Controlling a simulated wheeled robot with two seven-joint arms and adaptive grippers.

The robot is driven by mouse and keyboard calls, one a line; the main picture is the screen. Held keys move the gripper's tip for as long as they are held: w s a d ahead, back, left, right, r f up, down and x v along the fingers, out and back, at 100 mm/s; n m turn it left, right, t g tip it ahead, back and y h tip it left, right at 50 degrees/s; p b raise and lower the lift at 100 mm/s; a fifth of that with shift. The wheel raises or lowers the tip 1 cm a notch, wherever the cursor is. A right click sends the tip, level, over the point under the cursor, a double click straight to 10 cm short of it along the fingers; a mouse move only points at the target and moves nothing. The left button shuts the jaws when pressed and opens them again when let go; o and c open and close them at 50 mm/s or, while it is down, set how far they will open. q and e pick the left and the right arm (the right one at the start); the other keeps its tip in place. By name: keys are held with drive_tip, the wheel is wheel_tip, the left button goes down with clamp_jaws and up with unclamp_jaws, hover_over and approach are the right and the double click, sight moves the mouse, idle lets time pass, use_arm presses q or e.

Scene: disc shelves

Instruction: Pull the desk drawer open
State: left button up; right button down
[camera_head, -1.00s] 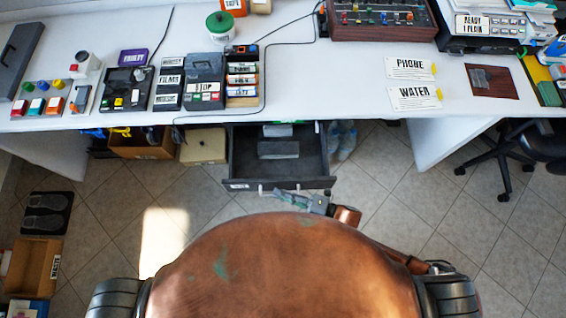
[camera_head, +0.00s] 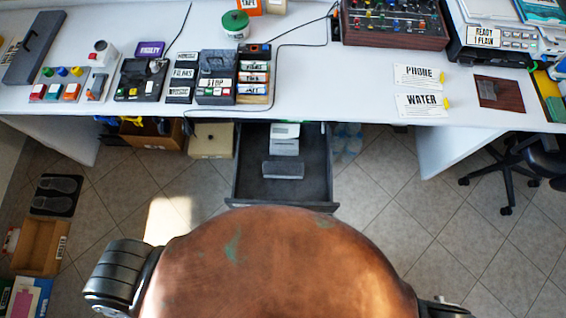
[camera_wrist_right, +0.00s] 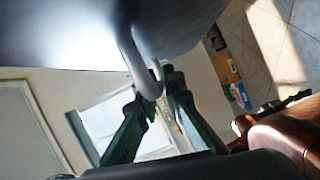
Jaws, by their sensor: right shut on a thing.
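The desk drawer (camera_head: 322,180) stands pulled out below the white desk in the head view, its dark inside exposed. A grey block (camera_head: 284,169) and some pale items (camera_head: 285,138) lie in it. My copper body hides the drawer's front and handle there. In the right wrist view, the pale curved handle (camera_wrist_right: 130,58) runs down from the dark drawer front (camera_wrist_right: 65,28). My right gripper (camera_wrist_right: 158,92) has its green fingers closed around the handle's lower part. My left gripper is in neither current view.
The white desk (camera_head: 330,90) carries labelled boxes, PHONE and WATER cards (camera_head: 424,104) and a knobbed panel. Cardboard boxes (camera_head: 153,135) stand under the desk left of the drawer. A black chair (camera_head: 510,165) is at right.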

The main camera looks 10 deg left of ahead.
drive_tip(key=c, duration=2)
unclamp_jaws()
drive_tip(key=shift+c, duration=0.2)
drive_tip(key=f+v, duration=0.1)
drive_tip(key=v, duration=1.1)
drive_tip(key=shift+r, duration=0.45)
